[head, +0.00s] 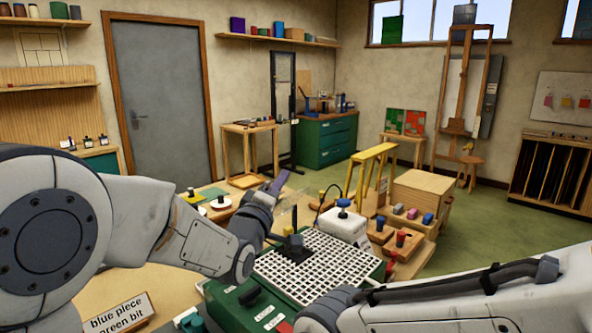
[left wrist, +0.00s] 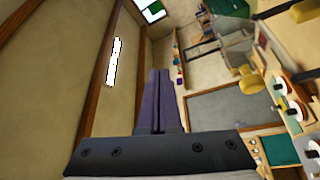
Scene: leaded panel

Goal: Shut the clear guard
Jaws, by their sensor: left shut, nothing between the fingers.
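The grinder has a green body (head: 236,310) and a white grid top (head: 335,268), with a dark grinding head (head: 295,246) standing on the grid. A faint, see-through panel that looks like the clear guard shows in the left wrist view (left wrist: 238,45), right of my fingers and apart from them. In the head view I can barely make the guard out near the grinding head, and its angle is unclear. My left gripper (head: 281,182) has purple fingers, shut and empty, raised above and behind the grinder. The fingers also show in the left wrist view (left wrist: 158,102). My right gripper is out of view.
A white box with a blue knob (head: 343,222) stands behind the grid. Wooden blocks with coloured knobs (head: 402,240) lie to its right. A sign (head: 118,315) stands at the front left. My right forearm crosses the lower right.

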